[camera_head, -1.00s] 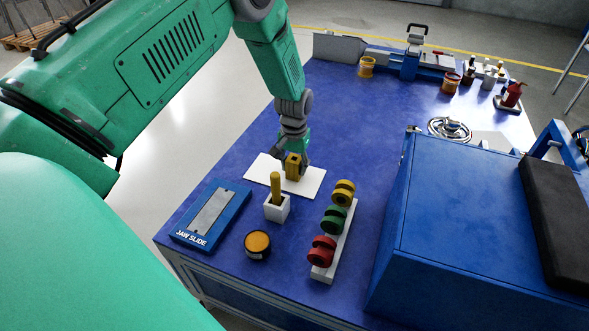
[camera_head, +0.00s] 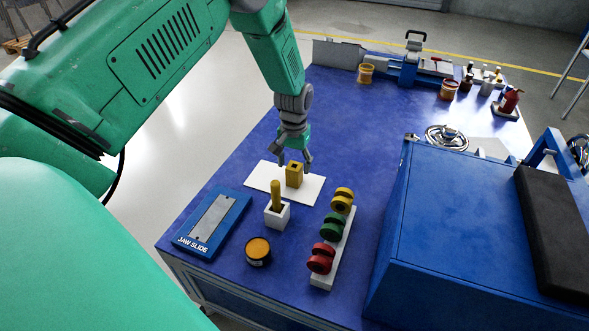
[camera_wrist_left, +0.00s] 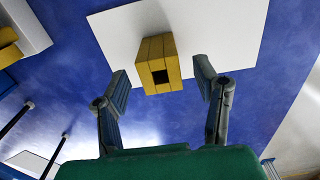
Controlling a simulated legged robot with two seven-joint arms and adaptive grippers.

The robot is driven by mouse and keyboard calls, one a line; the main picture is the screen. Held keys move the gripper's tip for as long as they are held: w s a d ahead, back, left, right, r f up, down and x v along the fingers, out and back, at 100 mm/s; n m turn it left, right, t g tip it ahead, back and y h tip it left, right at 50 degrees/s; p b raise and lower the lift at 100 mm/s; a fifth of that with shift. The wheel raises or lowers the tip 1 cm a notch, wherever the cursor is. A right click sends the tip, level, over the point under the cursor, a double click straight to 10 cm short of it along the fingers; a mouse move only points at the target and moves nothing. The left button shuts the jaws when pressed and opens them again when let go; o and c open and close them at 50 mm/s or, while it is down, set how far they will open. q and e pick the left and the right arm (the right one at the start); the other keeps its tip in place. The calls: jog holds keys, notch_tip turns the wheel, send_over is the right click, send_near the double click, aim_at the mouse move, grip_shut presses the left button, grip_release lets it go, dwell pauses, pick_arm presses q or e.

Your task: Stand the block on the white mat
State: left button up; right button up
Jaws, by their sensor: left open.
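In the left wrist view the block (camera_wrist_left: 155,52) is on the white mat (camera_wrist_left: 225,30), between and just beyond the open fingers. My left gripper (camera_head: 295,160) is open above and behind the block, with its fingers spread to either side. In the left wrist view both fingertips of the left gripper (camera_wrist_left: 163,88) are apart from the block. My right gripper is not in view.
A white holder (camera_head: 277,216) with a yellow peg stands in front of the mat. A blue jaw slide tray (camera_head: 236,207), an orange-topped tin (camera_head: 258,250) and a white rack (camera_head: 343,240) of coloured rollers are nearby. A large blue box (camera_head: 450,215) fills the right.

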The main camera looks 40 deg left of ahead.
pick_arm(q)
notch_tip(320, 180, up, 8)
jog(key=p, duration=0.2)
jog(key=shift+r+p, duration=0.15)
jog(key=shift+p, duration=0.2)
